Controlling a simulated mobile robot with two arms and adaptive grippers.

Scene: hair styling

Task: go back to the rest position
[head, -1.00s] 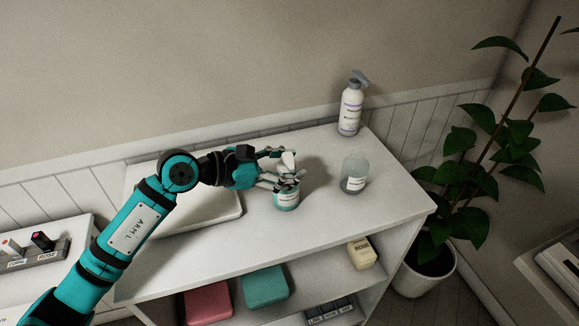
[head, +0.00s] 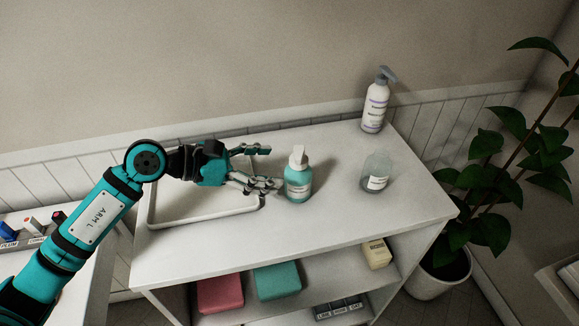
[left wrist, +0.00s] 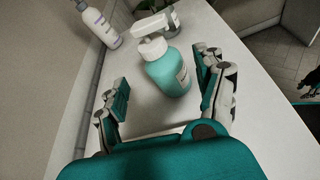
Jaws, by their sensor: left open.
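My left gripper (head: 267,168) is open and empty over the white shelf top. A teal bottle (head: 299,182) with a white pump head stands upright just to the right of its fingers. In the left wrist view the same teal bottle (left wrist: 169,75) stands beyond and between the two spread fingertips (left wrist: 165,75), with a visible space on each side. The right gripper is not clearly in view; only a small dark shape shows at the right edge of the left wrist view.
A white tray (head: 152,207) lies under my left arm. A white pump bottle (head: 375,105) stands at the back right corner and a clear jar (head: 376,173) near the right edge. Pink (head: 219,293) and green (head: 277,279) boxes sit on the lower shelf. A plant (head: 490,190) stands at right.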

